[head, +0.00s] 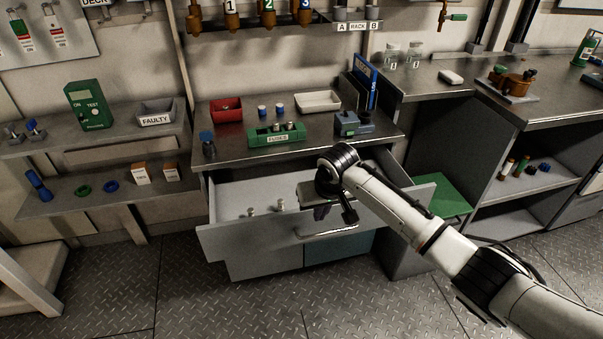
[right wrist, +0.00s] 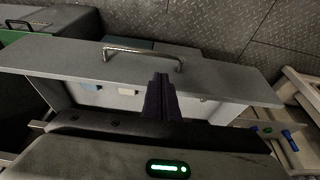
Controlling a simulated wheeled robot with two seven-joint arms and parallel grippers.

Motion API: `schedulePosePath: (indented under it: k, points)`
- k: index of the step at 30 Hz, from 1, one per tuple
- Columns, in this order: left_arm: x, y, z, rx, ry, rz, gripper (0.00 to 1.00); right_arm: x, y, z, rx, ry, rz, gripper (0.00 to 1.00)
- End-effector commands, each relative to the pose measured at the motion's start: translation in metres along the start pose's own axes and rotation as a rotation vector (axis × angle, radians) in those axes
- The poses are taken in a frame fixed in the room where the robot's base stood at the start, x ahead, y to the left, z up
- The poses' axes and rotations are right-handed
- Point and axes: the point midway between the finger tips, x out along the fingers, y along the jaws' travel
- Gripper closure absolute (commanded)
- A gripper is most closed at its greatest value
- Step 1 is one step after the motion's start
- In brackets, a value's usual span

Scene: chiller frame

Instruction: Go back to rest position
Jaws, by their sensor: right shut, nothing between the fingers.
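My right arm reaches in from the lower right of the head view. My right gripper (head: 349,214) is shut and empty, above the open drawer (head: 228,245) and close to its front panel near the handle (head: 327,233). The right wrist view shows the closed fingers (right wrist: 162,88) in front of the drawer front (right wrist: 225,82) and its metal handle (right wrist: 143,54). I cannot tell whether the fingertips touch the drawer. Part of the drawer's inside is hidden by my gripper and forearm. My left gripper is not in view.
Small pale pieces (head: 281,204) lie in the drawer. The bench top (head: 225,152) above holds a green fuses tray (head: 275,140), a red bin (head: 226,115) and a white tray (head: 318,106). The floor in front is clear.

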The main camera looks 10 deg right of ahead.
Motion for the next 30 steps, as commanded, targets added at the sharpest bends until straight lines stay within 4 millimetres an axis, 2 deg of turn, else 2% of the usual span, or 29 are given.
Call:
schedulePosePath:
  k: [5,8,13,18,23,27,30]
  points:
    - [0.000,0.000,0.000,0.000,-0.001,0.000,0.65,0.004,-0.003,0.006,-0.006,0.001,-0.009,1.00]
    - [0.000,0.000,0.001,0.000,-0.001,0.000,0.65,0.020,-0.015,0.028,-0.025,0.008,-0.047,1.00]
    - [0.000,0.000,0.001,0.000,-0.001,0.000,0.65,0.058,-0.049,0.097,-0.065,0.060,-0.161,1.00]
    - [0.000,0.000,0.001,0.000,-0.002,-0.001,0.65,0.074,-0.069,0.170,-0.076,0.149,-0.248,1.00]
    - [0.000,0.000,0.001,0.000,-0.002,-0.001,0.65,0.072,-0.068,0.236,-0.071,0.237,-0.273,1.00]
    - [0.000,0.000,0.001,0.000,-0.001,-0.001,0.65,0.057,-0.052,0.288,-0.069,0.313,-0.251,1.00]
    - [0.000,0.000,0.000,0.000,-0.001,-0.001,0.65,0.043,-0.038,0.319,-0.078,0.357,-0.219,1.00]
